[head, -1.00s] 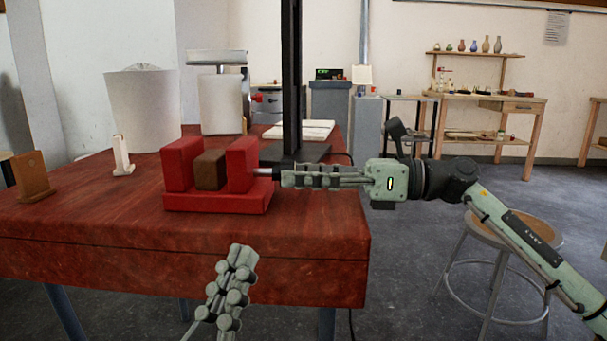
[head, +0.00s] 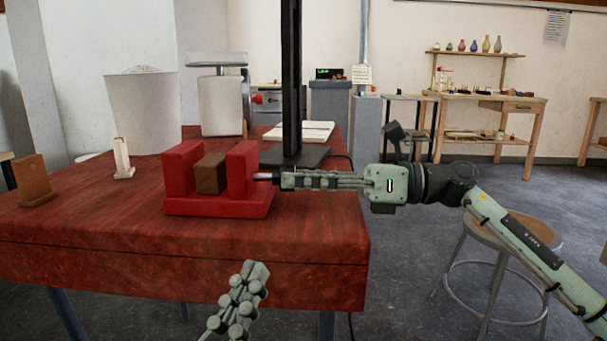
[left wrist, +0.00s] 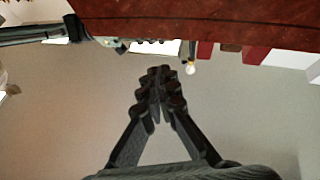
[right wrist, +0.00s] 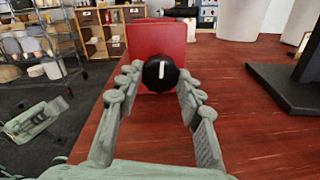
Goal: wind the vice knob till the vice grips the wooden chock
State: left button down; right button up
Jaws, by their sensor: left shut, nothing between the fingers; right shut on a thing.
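The red vice (head: 217,204) stands on the red-brown table, with a left jaw (head: 179,172) and a right jaw (head: 242,170). The brown wooden chock (head: 210,175) sits upright between the jaws; I cannot tell whether both jaws touch it. My right gripper (head: 284,180) is level at the vice's right side, shut on the vice knob. In the right wrist view the black knob (right wrist: 160,74) with a white mark lies between the fingertips. My left gripper (head: 256,272) is shut and empty, below and in front of the table edge; its fingers also show in the left wrist view (left wrist: 160,75).
A black post on a flat base (head: 312,155) stands behind my right gripper. A stool (head: 505,235) is at the right. The front tabletop is clear.

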jog(key=shift+r+m+p, duration=0.25)
jog(key=shift+m+p, duration=0.65)
jog(key=shift+p, duration=0.1)
pick_arm(q)
jog(key=w+a+f+g+y+p, duration=0.2)
jog(key=a+f+g+y, duration=0.2)
jog(key=f+g, duration=0.7)
pick_arm(e)
jog(key=shift+m, duration=0.9)
jog(key=shift+m+p, duration=0.65)
jog(key=shift+m, duration=0.05)
jog(key=shift+f+m+p, duration=0.1)
jog(key=shift+m+p, duration=0.35)
jog(key=shift+m, duration=0.05)
pick_arm(q)
jog(key=s+a+f+g+y, duration=0.2)
jog(key=s+a+f, duration=0.1)
jog(key=a+f, duration=0.2)
jog(key=s+a+f+n+g+y, duration=0.1)
jog(key=s+a+f, duration=0.3)
jog(key=f, duration=0.5)
jog(key=shift+a+g+y, duration=0.55)
jog(key=shift+g+y, duration=0.05)
jog(key=shift+y, duration=0.1)
jog(key=shift+s, duration=0.1)
pick_arm(e)
jog(key=o, duration=1.2)
jog(key=shift+c, duration=0.2)
